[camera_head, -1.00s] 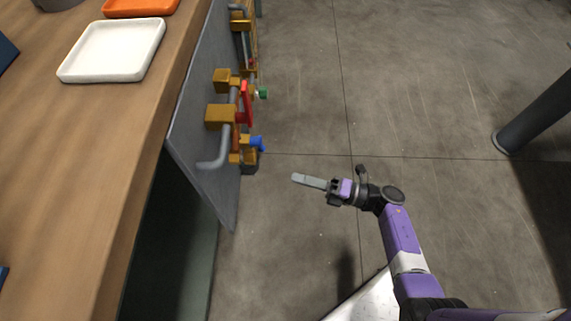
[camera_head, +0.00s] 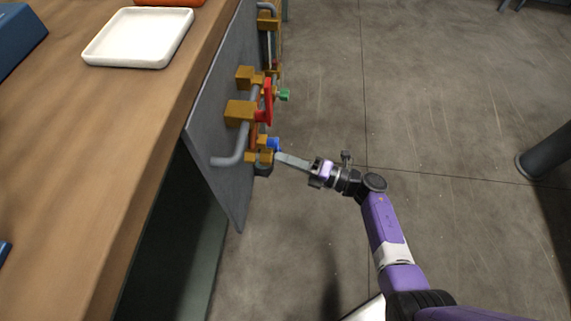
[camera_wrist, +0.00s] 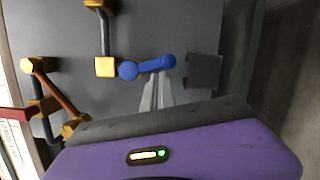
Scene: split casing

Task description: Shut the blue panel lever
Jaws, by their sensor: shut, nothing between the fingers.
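The blue panel lever (camera_head: 273,144) is on the grey upright panel (camera_head: 222,150), low among brass fittings. In the wrist view the blue lever (camera_wrist: 148,67) lies nearly level, with a round knob at its left end beside a brass block (camera_wrist: 106,67). My gripper (camera_head: 279,158) is shut and empty, its fingertips close to the lever. In the wrist view my gripper (camera_wrist: 155,82) points up at the lever's right part, just below it. I cannot tell whether the fingertips touch the lever.
A red lever (camera_head: 266,100) and a green knob (camera_head: 284,95) sit above on the same panel. A grey bent pipe (camera_head: 228,160) sticks out at the left. A wooden counter (camera_head: 120,130) holds a white tray (camera_head: 138,37).

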